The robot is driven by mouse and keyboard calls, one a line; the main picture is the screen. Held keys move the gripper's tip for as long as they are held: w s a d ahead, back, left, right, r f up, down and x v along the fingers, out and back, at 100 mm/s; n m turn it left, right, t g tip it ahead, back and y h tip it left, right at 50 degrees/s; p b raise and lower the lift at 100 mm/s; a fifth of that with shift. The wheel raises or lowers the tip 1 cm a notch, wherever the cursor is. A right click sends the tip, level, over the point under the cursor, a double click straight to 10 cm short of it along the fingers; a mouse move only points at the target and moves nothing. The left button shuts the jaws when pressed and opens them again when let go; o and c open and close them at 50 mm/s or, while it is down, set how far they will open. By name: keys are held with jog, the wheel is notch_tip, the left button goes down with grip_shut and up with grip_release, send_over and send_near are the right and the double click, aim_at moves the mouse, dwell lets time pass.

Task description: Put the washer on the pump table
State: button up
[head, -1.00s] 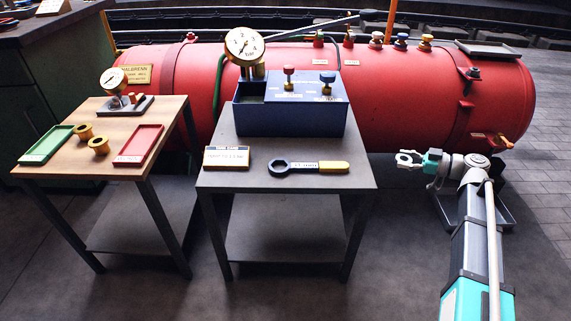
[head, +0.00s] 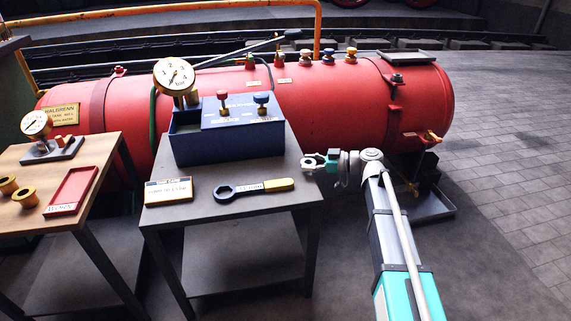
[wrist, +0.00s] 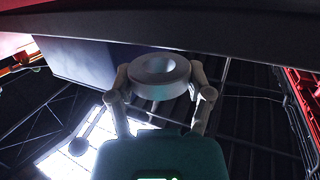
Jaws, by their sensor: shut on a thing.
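The washer (wrist: 160,75) is a thick pale grey ring in the wrist view, held between the two fingers. My gripper (wrist: 160,88) is shut on it. In the head view my gripper (head: 312,163) is beside the right edge of the pump table, and the washer is too small there to make out clearly. The pump table (head: 270,169) is a grey table with a lower shelf. On it stand a blue pump box (head: 220,145) with a gauge (head: 174,76), a ring wrench (head: 252,189) with a yellow grip, and a small sign (head: 168,190).
A wooden table (head: 90,150) at the left bears a red tray (head: 72,188), brass bushings (head: 27,197) and a small gauge (head: 37,123). A red boiler (head: 340,105) lies behind the tables. The pump table's top is bare right of the box and around the wrench.

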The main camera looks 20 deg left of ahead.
aim_at(302, 161)
jog(key=shift+r+x, duration=0.1)
jog(key=shift+x, duration=0.65)
jog(key=shift+r+x, duration=0.15)
jog(key=shift+x, duration=0.6)
jog(key=shift+a, duration=0.1)
jog(key=shift+a, duration=0.25)
jog(key=b+x, duration=0.1)
jog(key=x, duration=0.2)
jog(key=shift+s+a+f, duration=0.1)
jog(key=shift+a+f, duration=0.05)
jog(key=shift+f, duration=0.1)
jog(key=shift+f+b, duration=0.3)
jog(key=shift+f, duration=0.15)
jog(key=o, duration=1.3)
